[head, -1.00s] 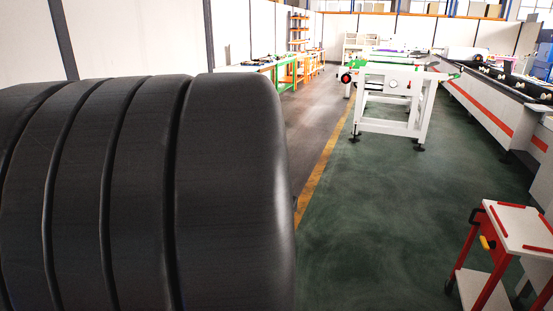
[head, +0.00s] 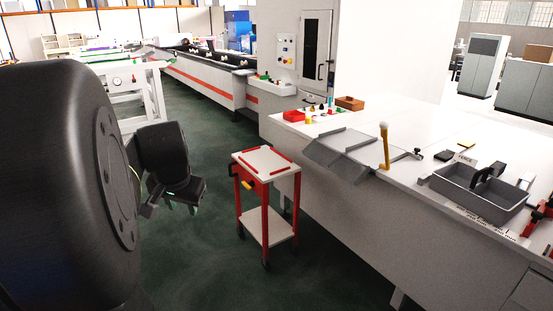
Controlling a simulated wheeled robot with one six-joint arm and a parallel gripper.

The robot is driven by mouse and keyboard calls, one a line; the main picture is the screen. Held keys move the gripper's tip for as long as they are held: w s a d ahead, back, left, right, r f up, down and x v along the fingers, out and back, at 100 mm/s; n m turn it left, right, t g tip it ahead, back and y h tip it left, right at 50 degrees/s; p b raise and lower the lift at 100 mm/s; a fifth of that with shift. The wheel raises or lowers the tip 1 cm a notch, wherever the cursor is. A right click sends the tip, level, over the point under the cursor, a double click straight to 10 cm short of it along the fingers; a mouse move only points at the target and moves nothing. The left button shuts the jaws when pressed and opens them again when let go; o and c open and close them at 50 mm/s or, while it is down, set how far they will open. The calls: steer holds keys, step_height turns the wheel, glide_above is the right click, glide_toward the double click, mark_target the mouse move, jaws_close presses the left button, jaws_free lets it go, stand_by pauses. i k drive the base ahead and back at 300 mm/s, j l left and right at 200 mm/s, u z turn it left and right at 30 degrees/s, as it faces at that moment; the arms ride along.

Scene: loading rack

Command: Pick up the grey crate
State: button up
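The grey crate (head: 467,202) sits on the white counter (head: 400,165) at the right of the head view. It is an open-topped box with a dark raised handle-like part over it. My gripper (head: 181,205) hangs at the left over the green floor, well apart from the crate and left of the red trolley. It is small and dark in this view, and I cannot tell whether its fingers are apart. I see nothing held in it.
A red and white trolley (head: 266,165) stands between my gripper and the counter. A grey angled tray (head: 345,150) with a yellow upright part, small coloured parts and a brown box (head: 349,103) are on the counter. The green floor around the trolley is open.

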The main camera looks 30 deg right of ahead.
mark_target(492, 198)
steer(key=l+z, duration=0.4)
steer(key=i+l+z, duration=0.15)
steer(key=l+z, duration=0.3)
steer(key=i+l+z, duration=0.15)
steer(key=l+z, duration=0.25)
steer(key=i+l+z, duration=0.2)
steer(key=z, duration=0.25)
steer(key=i+l+z, duration=0.1)
steer(key=i+l, duration=0.9)
steer(key=l, duration=0.1)
